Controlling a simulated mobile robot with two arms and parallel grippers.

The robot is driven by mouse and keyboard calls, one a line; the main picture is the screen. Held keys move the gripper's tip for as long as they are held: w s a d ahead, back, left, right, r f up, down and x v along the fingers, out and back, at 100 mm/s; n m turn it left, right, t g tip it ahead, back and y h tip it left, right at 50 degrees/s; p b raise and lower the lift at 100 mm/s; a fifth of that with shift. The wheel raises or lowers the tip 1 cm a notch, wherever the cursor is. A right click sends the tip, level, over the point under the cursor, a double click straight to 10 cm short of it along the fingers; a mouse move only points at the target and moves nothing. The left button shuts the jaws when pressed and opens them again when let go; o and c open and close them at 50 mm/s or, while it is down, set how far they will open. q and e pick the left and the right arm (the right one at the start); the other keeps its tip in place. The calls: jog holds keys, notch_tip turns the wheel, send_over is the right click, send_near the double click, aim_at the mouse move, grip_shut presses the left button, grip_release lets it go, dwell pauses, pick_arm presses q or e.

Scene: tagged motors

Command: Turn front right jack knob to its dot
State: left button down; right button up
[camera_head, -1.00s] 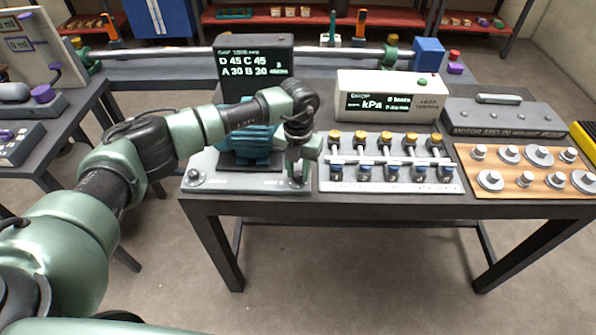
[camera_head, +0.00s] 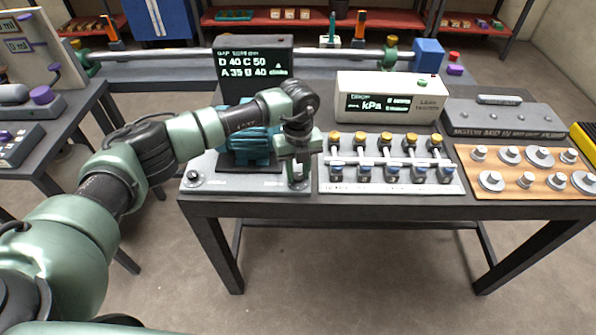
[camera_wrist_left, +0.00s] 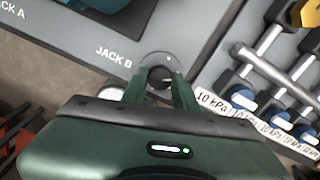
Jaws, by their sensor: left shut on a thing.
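The front right jack knob (camera_wrist_left: 157,77) sits on a round light plate beside the label JACK B in the left wrist view. My left gripper (camera_head: 297,183) points down over it at the base plate's front right corner and is shut on the knob. A small white dot (camera_wrist_left: 168,58) shows on the plate just beyond the fingers. The teal motor (camera_head: 247,145) stands on the grey base plate (camera_head: 230,184), partly hidden by my arm. The black display (camera_head: 253,68) behind it reads D 40 C 50, A 35 B 40. My right gripper is not in view.
The front left jack knob (camera_head: 192,176) is at the plate's other front corner. A valve manifold (camera_head: 390,185) with yellow and blue knobs stands close on the right.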

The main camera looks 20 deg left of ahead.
aim_at(298, 176)
pick_arm(q)
jog(key=shift+w+r, duration=0.15)
jog(key=c, duration=1.4)
grip_release()
jog(key=o, duration=0.3)
notch_tip(298, 176, up, 8)
jog(key=shift+f+b, duration=0.15)
jog(key=shift+b, duration=0.75)
